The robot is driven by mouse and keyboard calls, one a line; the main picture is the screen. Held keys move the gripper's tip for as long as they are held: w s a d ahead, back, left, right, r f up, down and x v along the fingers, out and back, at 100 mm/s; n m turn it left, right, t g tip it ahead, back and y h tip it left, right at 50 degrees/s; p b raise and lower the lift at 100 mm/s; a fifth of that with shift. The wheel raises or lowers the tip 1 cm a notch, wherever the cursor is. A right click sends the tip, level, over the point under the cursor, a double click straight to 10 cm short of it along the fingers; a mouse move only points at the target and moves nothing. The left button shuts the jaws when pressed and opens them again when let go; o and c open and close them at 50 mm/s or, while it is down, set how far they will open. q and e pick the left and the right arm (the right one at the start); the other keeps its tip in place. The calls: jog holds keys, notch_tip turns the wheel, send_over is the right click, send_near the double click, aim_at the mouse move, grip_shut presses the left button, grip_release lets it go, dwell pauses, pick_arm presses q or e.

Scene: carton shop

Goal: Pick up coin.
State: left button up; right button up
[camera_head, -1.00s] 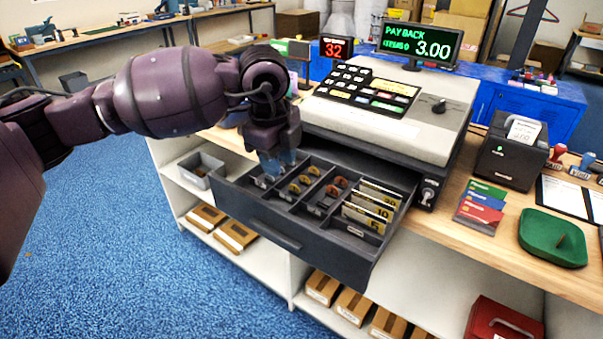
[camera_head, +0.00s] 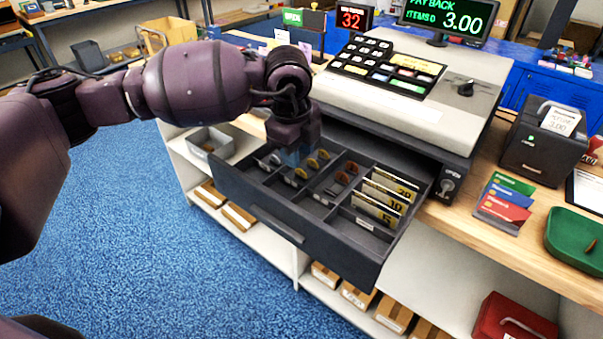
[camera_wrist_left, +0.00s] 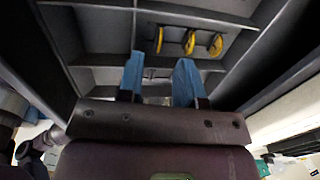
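The open cash drawer (camera_head: 262,215) holds upright coins in compartments. Gold coins (camera_head: 323,154) stand in one row, silver coins (camera_head: 262,164) stand to their left and copper coins (camera_head: 342,178) to their right. My left gripper (camera_head: 292,156) is low over the drawer, around the silver and gold compartments, and hides part of them. In the left wrist view its blue fingertips (camera_wrist_left: 160,78) are apart, with no coin clearly held between them. Three gold coins (camera_wrist_left: 189,41) stand beyond the fingertips, ahead and to the right. My right gripper is not in view.
The cash register (camera_head: 415,95) stands behind the drawer. Banknotes (camera_head: 385,195) fill the drawer's right compartments. Cards (camera_head: 505,200), a receipt printer (camera_head: 540,145) and a green tray (camera_head: 578,240) lie on the counter at the right. Dividers separate the compartments.

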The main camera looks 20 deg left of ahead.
aim_at(300, 170)
pick_arm(q)
jog(key=f, duration=0.4)
jog(key=shift+w+d+f+b, duration=0.2)
jog(key=shift+w+f+b, duration=0.1)
jog(key=shift+f+b, duration=0.1)
jog(key=shift+r, duration=0.1)
grip_shut()
